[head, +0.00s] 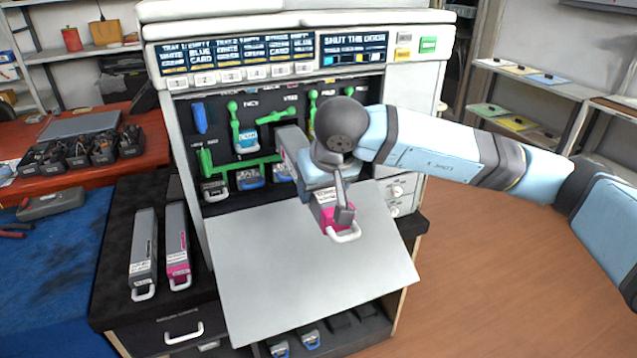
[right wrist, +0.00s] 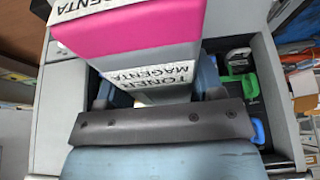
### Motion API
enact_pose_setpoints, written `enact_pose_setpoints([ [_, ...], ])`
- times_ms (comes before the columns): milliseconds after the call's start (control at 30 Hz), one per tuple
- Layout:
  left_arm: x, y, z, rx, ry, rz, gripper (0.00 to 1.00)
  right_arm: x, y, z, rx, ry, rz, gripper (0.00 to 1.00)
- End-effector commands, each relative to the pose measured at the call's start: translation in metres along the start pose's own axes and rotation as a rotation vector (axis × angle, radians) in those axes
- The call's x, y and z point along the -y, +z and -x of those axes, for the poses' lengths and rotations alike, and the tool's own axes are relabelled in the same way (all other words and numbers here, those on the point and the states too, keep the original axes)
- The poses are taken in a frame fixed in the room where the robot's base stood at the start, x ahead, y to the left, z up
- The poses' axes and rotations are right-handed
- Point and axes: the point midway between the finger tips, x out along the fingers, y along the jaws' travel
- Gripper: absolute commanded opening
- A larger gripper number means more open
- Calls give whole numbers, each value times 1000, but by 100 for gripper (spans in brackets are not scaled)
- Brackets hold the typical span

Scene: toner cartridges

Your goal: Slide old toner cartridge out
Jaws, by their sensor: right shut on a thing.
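A magenta toner cartridge (head: 329,221) with a white handle sticks out of the printer (head: 290,60) over its open front door (head: 310,270). My right gripper (head: 341,205) is shut on this cartridge near its handle end. The right wrist view shows the cartridge's pink end (right wrist: 130,42) and "TONER MAGENTA" label close to my gripper. My gripper and arm hide the cartridge's rear, so I cannot tell how much is still inside the slot. My left gripper is not in view.
A grey cartridge (head: 144,250) and another magenta-ended cartridge (head: 177,245) lie on the black cabinet (head: 115,290) left of the printer. Blue and dark cartridge ends and green levers (head: 237,130) show inside the printer. The wooden floor (head: 500,270) at right is clear.

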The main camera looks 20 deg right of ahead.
Motion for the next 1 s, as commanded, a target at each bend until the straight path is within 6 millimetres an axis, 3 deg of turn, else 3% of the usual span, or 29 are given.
enact_pose_setpoints([
  [567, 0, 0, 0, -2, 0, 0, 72, 0, 9, 6, -2, 0, 0, 2],
  [1000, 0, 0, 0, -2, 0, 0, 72, 0, 32, 29, -3, 0, 1, 2],
])
